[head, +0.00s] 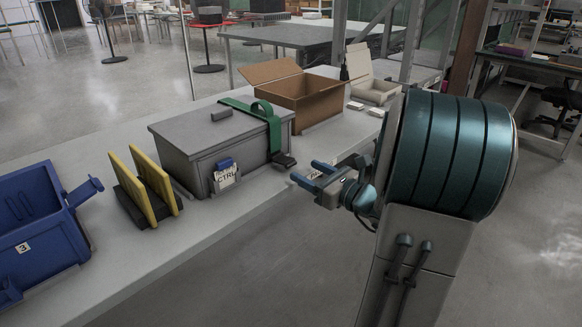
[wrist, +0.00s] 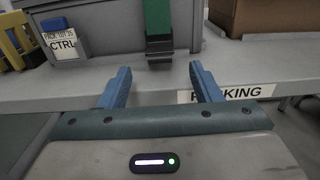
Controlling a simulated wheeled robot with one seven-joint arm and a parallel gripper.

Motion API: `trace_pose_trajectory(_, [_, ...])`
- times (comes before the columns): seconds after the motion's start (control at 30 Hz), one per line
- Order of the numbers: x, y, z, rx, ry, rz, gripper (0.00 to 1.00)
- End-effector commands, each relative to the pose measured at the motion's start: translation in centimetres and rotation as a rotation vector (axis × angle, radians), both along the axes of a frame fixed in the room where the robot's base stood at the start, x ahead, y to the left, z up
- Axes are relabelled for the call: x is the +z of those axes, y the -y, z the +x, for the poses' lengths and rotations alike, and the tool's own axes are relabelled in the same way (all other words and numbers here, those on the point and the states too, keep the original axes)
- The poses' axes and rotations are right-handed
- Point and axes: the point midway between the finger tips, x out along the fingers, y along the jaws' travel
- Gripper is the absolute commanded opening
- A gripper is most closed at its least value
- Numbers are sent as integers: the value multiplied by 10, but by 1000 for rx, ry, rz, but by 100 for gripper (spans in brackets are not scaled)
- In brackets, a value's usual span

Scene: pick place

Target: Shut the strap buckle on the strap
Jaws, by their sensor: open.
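A green strap (head: 274,135) runs over the lid of a grey box (head: 190,160) and down its front right side, with a raised loop on top. A dark buckle (head: 283,160) sits at the strap's lower end, near the bench edge. In the wrist view the strap (wrist: 158,18) hangs down to the buckle (wrist: 160,48), which lies ahead between the fingers. My gripper (head: 303,173) is open and empty, just off the bench edge and apart from the buckle. I cannot tell whether the buckle is latched.
A blue bin (head: 40,225) and a black rack with yellow panels (head: 150,190) stand to the left. A CTRL card (head: 226,178) stands at the box front. An open cardboard box (head: 300,92) is behind. The bench front (head: 150,260) is clear.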

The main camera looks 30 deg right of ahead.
Motion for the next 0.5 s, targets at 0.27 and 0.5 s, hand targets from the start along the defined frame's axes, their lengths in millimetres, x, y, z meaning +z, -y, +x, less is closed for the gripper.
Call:
trace_pose_trajectory(0.27, [-2,-17,47,2,0,-1,58])
trace_pose_trajectory(0.5, [0,-23,61,1,0,-1,58])
